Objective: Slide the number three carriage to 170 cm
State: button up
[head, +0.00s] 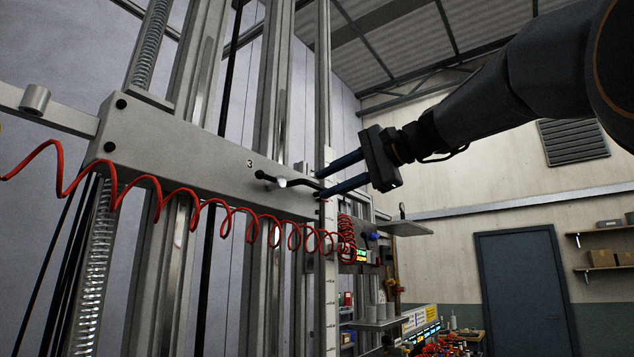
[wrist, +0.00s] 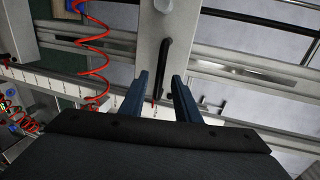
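The number three carriage (head: 190,150) is a long grey box marked "3", set across upright metal rails. A black handle (head: 290,181) sticks out near its right end. My gripper (head: 321,185) is open at the handle's free end, one finger above and one below it. In the wrist view the carriage (wrist: 165,20) is at top centre. The handle (wrist: 166,62) reaches down between the two blue fingers of my gripper (wrist: 161,76), with a gap on each side. A pale scale strip (head: 330,285) runs up the post beside the carriage; its figures are too small to read.
A red coiled hose (head: 180,200) hangs across the carriage front and bunches below the handle. A small grey shelf (head: 405,228) stands out right of the post. A cluttered bench (head: 450,340) and a blue door (head: 525,290) are farther back.

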aim_at(320, 186)
jog(key=shift+p+x, duration=0.6)
jog(key=shift+x, duration=1.25)
grip_shut()
